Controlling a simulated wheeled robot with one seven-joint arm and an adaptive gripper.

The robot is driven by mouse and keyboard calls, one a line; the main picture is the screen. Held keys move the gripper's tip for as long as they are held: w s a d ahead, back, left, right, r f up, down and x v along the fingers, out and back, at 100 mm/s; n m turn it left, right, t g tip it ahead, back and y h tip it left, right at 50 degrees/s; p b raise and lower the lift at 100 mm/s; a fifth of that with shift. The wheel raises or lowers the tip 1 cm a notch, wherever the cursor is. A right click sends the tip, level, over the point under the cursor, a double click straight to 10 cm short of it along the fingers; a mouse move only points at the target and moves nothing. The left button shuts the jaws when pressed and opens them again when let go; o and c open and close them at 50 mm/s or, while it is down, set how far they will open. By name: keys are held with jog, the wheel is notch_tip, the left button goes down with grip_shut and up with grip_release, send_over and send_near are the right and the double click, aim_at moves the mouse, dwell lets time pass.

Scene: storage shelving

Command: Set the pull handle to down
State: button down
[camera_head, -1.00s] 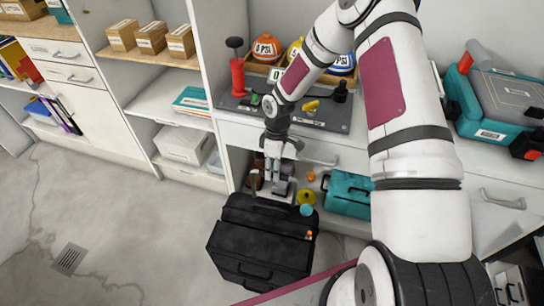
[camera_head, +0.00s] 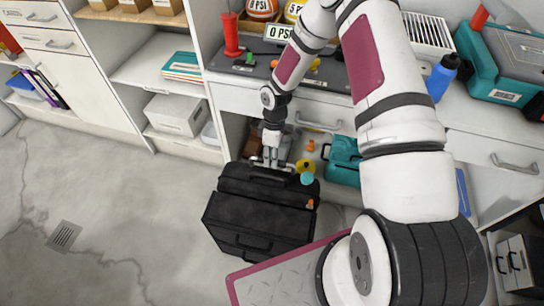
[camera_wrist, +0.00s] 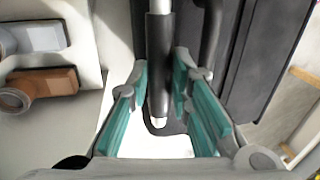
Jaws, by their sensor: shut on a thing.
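A black wheeled case (camera_head: 262,228) stands on the floor in front of the shelf unit, in the head view. Its pull handle shows in the wrist view as a dark grip bar (camera_wrist: 160,70) with a pale metal part at its upper end. My gripper (camera_head: 270,162) is at the back top edge of the case. In the wrist view its teal fingers (camera_wrist: 160,105) lie on both sides of the bar, and it is shut on the handle. The handle's posts are mostly hidden in the head view, so I cannot tell its exact height.
A teal box (camera_head: 343,160) and small coloured items sit on the low shelf behind the case. The counter above holds a blue bottle (camera_head: 442,76) and a teal case (camera_head: 500,62). Open floor with a drain grate (camera_head: 64,236) lies to the left.

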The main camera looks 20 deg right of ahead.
jog(key=c, duration=1.4)
grip_release()
jog(key=shift+f, duration=0.2)
jog(key=shift+c, duration=0.2)
notch_tip(320, 180, up, 12)
jog(key=w+d, duration=0.1)
jog(key=w, duration=0.1)
jog(key=shift+d, duration=0.2)
